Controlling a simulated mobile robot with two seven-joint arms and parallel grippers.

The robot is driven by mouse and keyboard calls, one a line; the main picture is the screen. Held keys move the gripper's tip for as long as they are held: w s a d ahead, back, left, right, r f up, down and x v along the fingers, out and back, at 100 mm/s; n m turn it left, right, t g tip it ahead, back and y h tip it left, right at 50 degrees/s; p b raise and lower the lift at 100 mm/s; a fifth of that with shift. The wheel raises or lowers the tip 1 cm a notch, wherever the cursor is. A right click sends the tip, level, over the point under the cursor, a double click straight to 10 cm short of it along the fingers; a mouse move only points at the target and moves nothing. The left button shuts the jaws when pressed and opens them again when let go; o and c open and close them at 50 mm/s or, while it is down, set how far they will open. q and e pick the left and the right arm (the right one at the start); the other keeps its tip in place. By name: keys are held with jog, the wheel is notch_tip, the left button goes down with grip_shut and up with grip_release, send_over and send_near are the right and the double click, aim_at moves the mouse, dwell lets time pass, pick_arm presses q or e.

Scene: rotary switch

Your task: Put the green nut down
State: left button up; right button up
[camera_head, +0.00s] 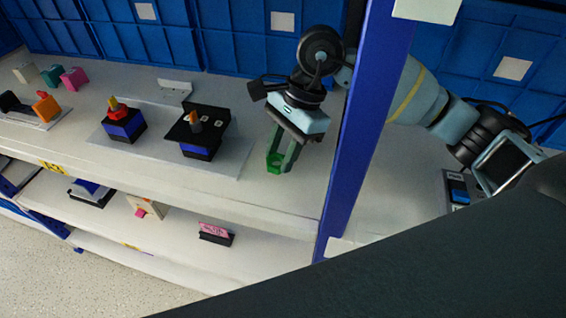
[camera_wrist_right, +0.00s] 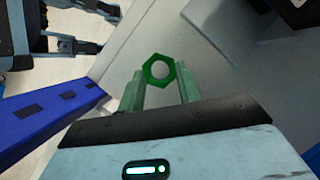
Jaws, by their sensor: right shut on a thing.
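The green nut (camera_wrist_right: 158,70) is a hexagonal ring with a round hole. In the wrist view it sits at the tips of my right gripper (camera_wrist_right: 159,84), between the two fingers. In the head view my right gripper (camera_head: 281,158) points down over the right part of the upper shelf, and the nut (camera_head: 274,164) shows green at its fingertips, close to the shelf surface. Whether the nut touches the shelf cannot be told. My left gripper does not show in the head view.
A blue upright post (camera_head: 352,130) stands right of the gripper. A grey board (camera_head: 232,160) with two switch boxes, one red-topped (camera_head: 124,122) and one black-topped (camera_head: 197,131), lies to the left. Blue bins (camera_head: 240,38) line the back. Shelf around the nut is bare.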

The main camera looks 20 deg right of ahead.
aim_at(282, 176)
jog(key=shift+f+p, duration=0.3)
jog(key=shift+f, duration=1.45)
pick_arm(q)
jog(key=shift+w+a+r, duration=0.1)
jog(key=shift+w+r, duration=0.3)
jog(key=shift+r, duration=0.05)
pick_arm(e)
jog(key=shift+f, duration=0.1)
jog(key=shift+f, duration=0.1)
jog(key=o, duration=0.9)
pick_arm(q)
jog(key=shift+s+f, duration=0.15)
pick_arm(e)
jog(key=shift+o, duration=0.2)
